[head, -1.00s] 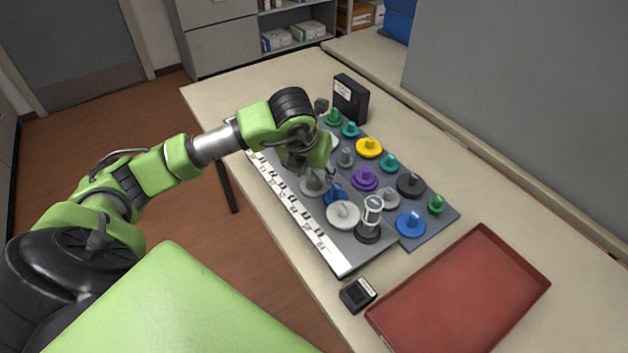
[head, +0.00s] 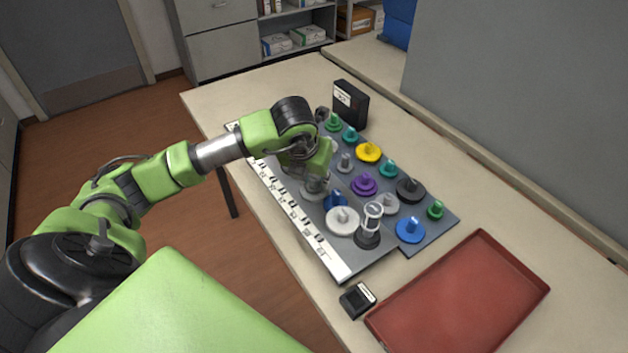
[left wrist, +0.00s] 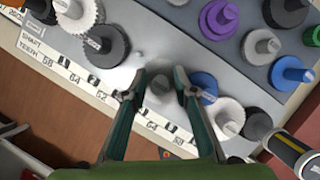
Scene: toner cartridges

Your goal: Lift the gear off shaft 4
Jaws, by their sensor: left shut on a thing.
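My left gripper (head: 317,180) is over the left part of the gear board, at a grey gear (head: 313,192) near the white label strip. In the left wrist view the two fingers (left wrist: 160,86) stand either side of the pale grey gear's hub (left wrist: 158,92) and are shut on it. The gear looks seated at the board; whether there is a gap under it cannot be told. The label strip (left wrist: 100,92) shows "SHAFT" and "TEETH" rows, but the shaft number at this gear is hidden or unreadable. My right gripper is not in view.
Close by are a blue gear (head: 335,201), a white gear (head: 342,221) and a purple gear (head: 364,184). A red tray (head: 470,300) and a small black device (head: 357,300) lie at the front right. A black box (head: 350,104) stands behind.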

